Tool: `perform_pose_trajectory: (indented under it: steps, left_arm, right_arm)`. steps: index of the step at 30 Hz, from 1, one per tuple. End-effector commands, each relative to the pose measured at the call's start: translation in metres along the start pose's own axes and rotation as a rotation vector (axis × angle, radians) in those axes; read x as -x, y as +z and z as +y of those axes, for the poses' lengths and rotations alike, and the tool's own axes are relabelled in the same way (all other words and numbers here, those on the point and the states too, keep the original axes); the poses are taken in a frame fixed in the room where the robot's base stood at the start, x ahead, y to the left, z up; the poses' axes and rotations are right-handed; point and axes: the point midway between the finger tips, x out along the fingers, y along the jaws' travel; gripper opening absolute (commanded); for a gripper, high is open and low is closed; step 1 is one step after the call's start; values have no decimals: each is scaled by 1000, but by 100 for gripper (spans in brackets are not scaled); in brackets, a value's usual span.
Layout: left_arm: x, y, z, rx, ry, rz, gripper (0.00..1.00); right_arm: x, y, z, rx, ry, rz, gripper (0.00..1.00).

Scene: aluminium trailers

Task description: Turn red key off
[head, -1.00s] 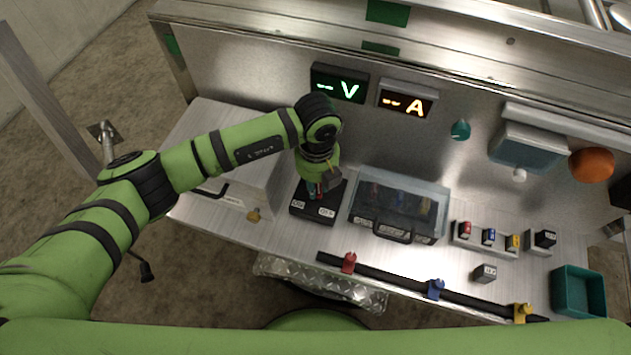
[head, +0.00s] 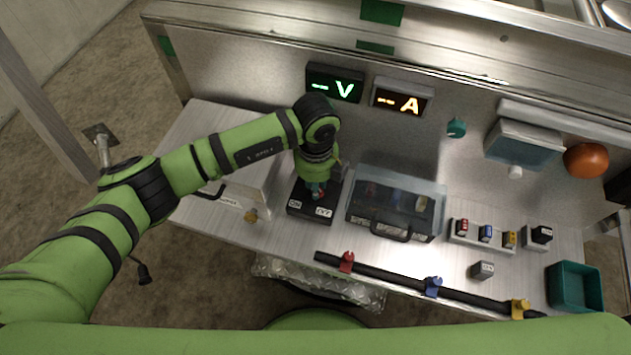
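A black switch box (head: 297,207) with white labels, one reading ON at left and the other seemingly OFF at right, sits on the metal counter. My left gripper (head: 316,190) points down over this box from above. A small patch of red, likely the red key (head: 322,194), shows at its fingertips beside a teal part. The wrist hides most of the key, so its angle and whether the fingers are closed on it cannot be told. My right gripper is out of view.
A clear-lidded case (head: 398,205) stands just right of the switch box. A black bar (head: 390,277) with red, blue and yellow clips runs along the front edge. Voltage (head: 334,84) and current (head: 401,98) displays are on the back panel. A teal bin (head: 575,288) is at far right.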

Motion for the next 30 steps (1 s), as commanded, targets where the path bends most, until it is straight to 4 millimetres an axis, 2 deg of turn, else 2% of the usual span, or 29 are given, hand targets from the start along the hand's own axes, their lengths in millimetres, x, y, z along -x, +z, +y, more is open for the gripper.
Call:
perform_pose_trajectory:
  steps: [7, 8, 9, 10, 30]
  left_arm:
    - [2, 2, -2, 5, -6, -5, 0]
    - [2, 2, -2, 4, -6, -5, 26]
    - [2, 2, -1, 4, -6, -5, 42]
    - [2, 2, -1, 4, -5, -5, 46]
    - [0, 1, 0, -26, -1, -1, 46]
  right_arm:
    - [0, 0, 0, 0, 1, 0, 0]
    - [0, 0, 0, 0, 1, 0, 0]
    - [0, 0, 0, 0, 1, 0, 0]
    - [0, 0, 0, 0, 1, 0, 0]
    - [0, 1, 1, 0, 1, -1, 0]
